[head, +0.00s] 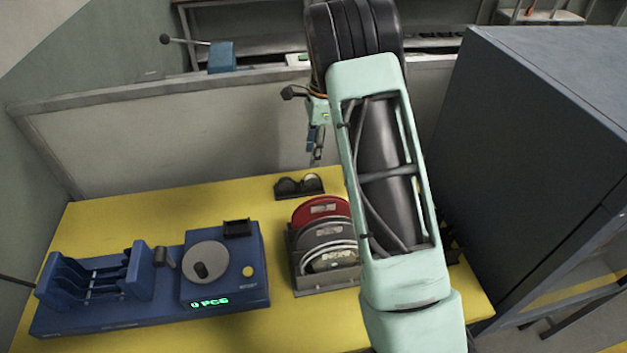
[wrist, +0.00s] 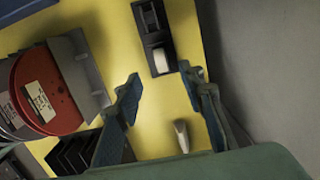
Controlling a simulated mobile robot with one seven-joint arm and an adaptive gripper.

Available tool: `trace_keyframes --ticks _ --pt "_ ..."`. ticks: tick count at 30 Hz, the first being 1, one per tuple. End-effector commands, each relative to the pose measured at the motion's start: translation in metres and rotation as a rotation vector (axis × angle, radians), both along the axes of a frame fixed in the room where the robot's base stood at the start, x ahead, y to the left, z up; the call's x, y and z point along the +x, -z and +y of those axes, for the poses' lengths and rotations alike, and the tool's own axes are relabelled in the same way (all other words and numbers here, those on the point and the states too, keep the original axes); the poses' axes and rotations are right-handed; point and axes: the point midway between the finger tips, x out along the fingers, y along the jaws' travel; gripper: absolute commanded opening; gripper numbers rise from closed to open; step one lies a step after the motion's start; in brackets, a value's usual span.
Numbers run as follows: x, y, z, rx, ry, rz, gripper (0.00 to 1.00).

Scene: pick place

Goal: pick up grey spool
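The grey spool (head: 326,234) stands in a dark rack (head: 330,284) on the yellow table, between a red spool (head: 320,207) and a paler spool at the front. In the wrist view, the red spool (wrist: 48,92) and the rack are at the left edge. The spools behind the red one are only partly seen there. My gripper (head: 317,143) is above the back of the table, beyond the rack and apart from the spools.
A blue machine (head: 150,282) with a round grey disc fills the table's left side. A small black holder (head: 299,187) sits behind the rack. A large dark cabinet (head: 530,140) stands at the right. A low panel (head: 190,135) runs along the back. My arm hides the table's right part.

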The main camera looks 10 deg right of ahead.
Motion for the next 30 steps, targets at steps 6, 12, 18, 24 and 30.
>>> trace_keyframes --ticks 6,12,18,24,30 --pt "-0.001 0.029 0.003 0.0 -0.002 0.002 0.36" --pt "-0.001 0.046 0.002 -0.001 -0.001 0.003 0.36" --pt "0.0 0.076 0.002 -0.001 -0.003 0.003 0.36" --pt "0.0 0.086 0.003 -0.001 -0.003 0.0 0.36" --pt "0.0 0.085 0.003 -0.001 -0.003 0.0 0.31"
